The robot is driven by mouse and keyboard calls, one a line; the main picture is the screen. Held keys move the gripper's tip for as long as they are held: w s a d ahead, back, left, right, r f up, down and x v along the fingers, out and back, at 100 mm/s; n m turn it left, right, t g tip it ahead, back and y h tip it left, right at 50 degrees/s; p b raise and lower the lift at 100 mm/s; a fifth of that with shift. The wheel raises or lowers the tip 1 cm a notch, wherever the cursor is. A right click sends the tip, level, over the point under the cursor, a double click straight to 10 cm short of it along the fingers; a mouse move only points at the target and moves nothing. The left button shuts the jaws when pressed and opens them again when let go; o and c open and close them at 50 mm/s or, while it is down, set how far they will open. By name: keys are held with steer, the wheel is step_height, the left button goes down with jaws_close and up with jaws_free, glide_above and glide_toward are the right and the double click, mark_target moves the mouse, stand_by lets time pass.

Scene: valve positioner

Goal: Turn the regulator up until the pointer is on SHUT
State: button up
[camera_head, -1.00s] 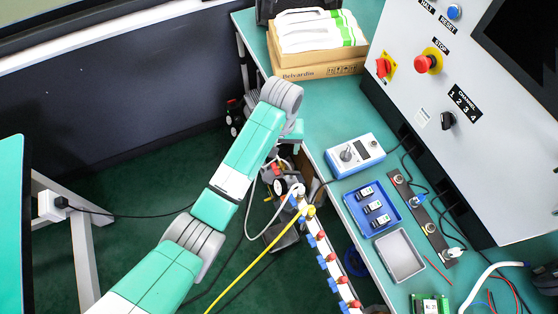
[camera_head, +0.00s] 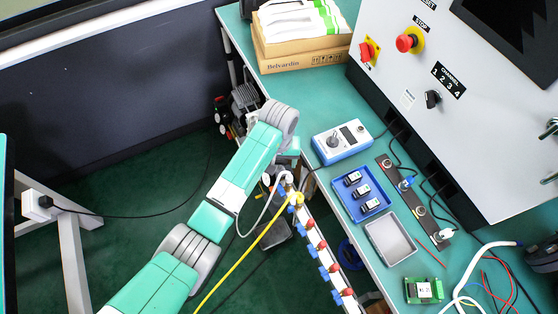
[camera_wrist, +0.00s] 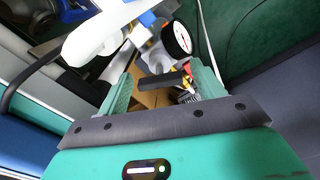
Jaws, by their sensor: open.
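My gripper (camera_wrist: 163,74) is open in the wrist view, its two green fingers apart. A dark, rod-like part (camera_wrist: 162,80), which may belong to the regulator, shows between the fingers; I cannot tell whether they touch it. A yellow and red part lies just right of it. A round gauge (camera_wrist: 177,39) with a white dial and black rim is beyond the fingers. I cannot read a SHUT mark or tell which pointer belongs to the regulator.
A manifold (camera_head: 318,250) with red and blue fittings runs along the bench's near side, with a yellow hose (camera_head: 245,252) and cables. The green bench (camera_head: 292,95) carries a blue-white control box (camera_head: 341,153), a blue tray (camera_head: 343,203), a grey tray (camera_head: 392,256) and a cardboard box (camera_head: 290,58).

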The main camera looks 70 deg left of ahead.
steer(key=shift+c, duration=0.2)
steer(key=c, duration=0.9)
steer(key=shift+r+m+p, duration=0.4)
steer(key=shift+m+p, duration=0.1)
steer(key=shift+p, duration=0.6)
steer(key=shift+c, duration=0.3)
steer(key=shift+f+m+p, duration=0.1)
steer(key=shift+m+p, duration=0.6)
steer(key=shift+p, duration=0.15)
steer(key=shift+f, duration=0.2)
steer(key=o, duration=1)
